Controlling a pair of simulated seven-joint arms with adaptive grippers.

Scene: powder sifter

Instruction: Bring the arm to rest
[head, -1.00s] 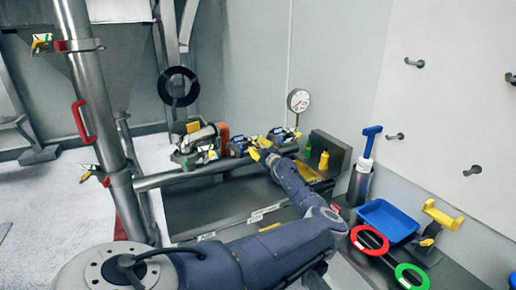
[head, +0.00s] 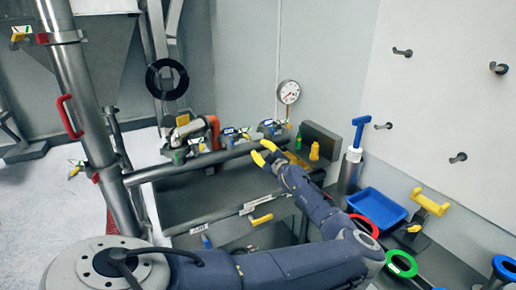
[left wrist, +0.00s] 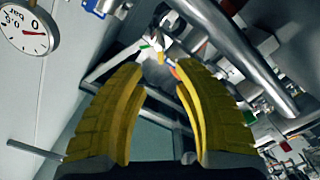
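My left arm comes in from the lower left of the head view. Its gripper (head: 264,153) has yellow fingers and sits in front of the horizontal steel pipe (head: 190,168), near the valves. In the left wrist view the two yellow fingers of the left gripper (left wrist: 160,100) stand apart with nothing between them, so it is open and empty. My right gripper shows in neither view.
A pressure gauge (head: 288,92) is on the wall behind the gripper. A blue tray (head: 377,209), a yellow bracket (head: 428,203), and red (head: 364,226) and green (head: 401,264) rings lie at right. A steel post (head: 85,110) rises at left. Wall pegs (head: 402,52) stick out at right.

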